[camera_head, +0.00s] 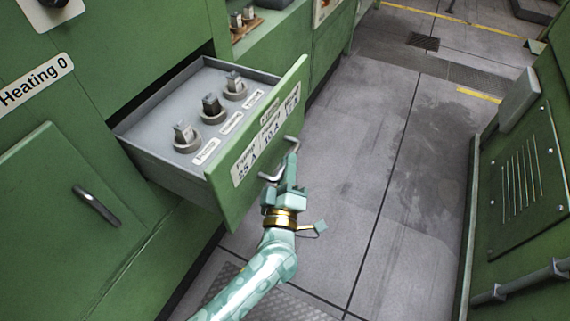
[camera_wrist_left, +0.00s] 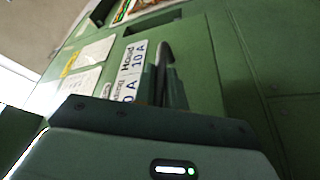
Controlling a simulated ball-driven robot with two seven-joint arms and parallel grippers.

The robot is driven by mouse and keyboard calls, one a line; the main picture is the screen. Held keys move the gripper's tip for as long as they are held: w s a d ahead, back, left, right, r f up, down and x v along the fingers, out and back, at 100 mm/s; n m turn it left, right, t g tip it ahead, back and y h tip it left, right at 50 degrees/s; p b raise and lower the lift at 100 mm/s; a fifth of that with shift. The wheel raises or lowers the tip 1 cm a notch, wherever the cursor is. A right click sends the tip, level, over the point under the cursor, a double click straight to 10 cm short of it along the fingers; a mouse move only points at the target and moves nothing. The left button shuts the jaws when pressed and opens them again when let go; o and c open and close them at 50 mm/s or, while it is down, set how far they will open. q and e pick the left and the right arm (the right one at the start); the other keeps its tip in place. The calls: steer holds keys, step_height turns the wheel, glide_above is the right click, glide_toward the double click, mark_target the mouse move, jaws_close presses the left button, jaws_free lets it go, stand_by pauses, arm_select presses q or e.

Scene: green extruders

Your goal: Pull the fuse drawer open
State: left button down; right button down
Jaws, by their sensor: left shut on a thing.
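The fuse drawer (camera_head: 152,135) stands well out of the green cabinet, with its grey inside in view. Its green front (camera_head: 225,187) carries a white label with amp ratings. Several fuses, one of them here (camera_head: 211,108), stand upright in a row inside it. A curved metal handle (camera_head: 294,147) sits on the drawer's front. My left gripper (camera_head: 289,170) is shut on this handle, in front of the drawer. In the left wrist view the handle (camera_wrist_left: 164,60) runs down between the fingers, beside the label. My right gripper is in neither view.
A closed green cabinet door (camera_head: 60,200) with a metal handle is at the left. A green cabinet (camera_head: 525,170) with a vent and a pipe stands at the right. The grey tiled floor (camera_head: 390,150) between them is clear.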

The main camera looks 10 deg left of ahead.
arm_select(q)
steer(key=shift+f, duration=0.1)
steer(key=c, duration=1.5)
jaws_free()
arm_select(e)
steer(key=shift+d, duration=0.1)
arm_select(q)
steer(key=shift+o, duration=0.2)
